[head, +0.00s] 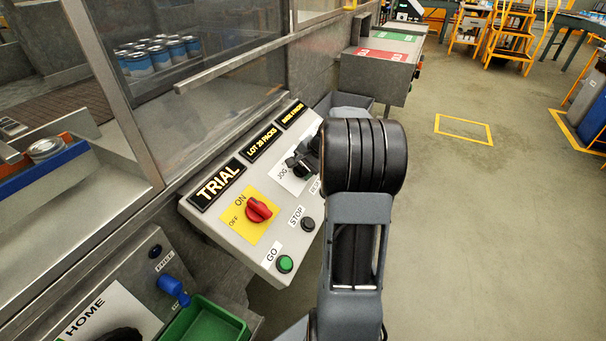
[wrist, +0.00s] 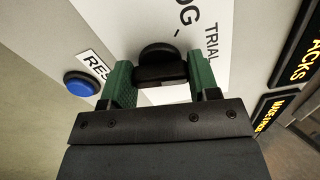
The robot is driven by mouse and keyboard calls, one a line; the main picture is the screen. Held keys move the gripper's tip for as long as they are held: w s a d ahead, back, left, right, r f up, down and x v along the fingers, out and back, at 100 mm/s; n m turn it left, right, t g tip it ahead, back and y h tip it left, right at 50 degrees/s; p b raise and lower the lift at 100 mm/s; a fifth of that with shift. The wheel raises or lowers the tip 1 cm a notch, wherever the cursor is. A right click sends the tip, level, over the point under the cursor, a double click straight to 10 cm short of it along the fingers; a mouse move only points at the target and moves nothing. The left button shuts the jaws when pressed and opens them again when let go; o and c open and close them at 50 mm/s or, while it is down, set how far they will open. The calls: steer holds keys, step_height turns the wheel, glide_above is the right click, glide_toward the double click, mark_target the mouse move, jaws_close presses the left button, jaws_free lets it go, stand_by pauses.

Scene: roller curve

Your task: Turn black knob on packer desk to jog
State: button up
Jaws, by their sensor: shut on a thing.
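The black knob (wrist: 157,54) sits on a white label on the packer desk's sloped panel (head: 232,237). In the wrist view my gripper (wrist: 160,70) has its two green fingers on either side of the knob, shut on it. The label beside the knob shows "TRIAL" and part of "JOG".
A red switch (head: 258,209) on a yellow plate, a black STOP button (head: 308,224) and a green GO button (head: 284,263) are on the same panel. A blue button (wrist: 80,83) is close beside one finger. Open floor lies to the right.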

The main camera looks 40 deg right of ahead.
steer(key=n+b, duration=0.4)
steer(key=n, duration=0.1)
steer(key=shift+f+n, duration=0.2)
steer(key=shift+n, duration=0.1)
steer(key=n+b, duration=0.3)
steer(key=n, duration=0.2)
steer(key=shift+r+b, duration=0.15)
steer(key=shift+b, duration=0.25)
steer(key=shift+n, duration=0.3)
steer(key=o, duration=0.9)
steer(key=shift+s+r, duration=0.1)
steer(key=shift+r, duration=0.05)
steer(key=p+v, duration=0.2)
steer(key=v, duration=1.1)
steer(key=shift+s+d+r, duration=0.1)
steer(key=shift+s+r, duration=0.1)
steer(key=shift+r, duration=0.05)
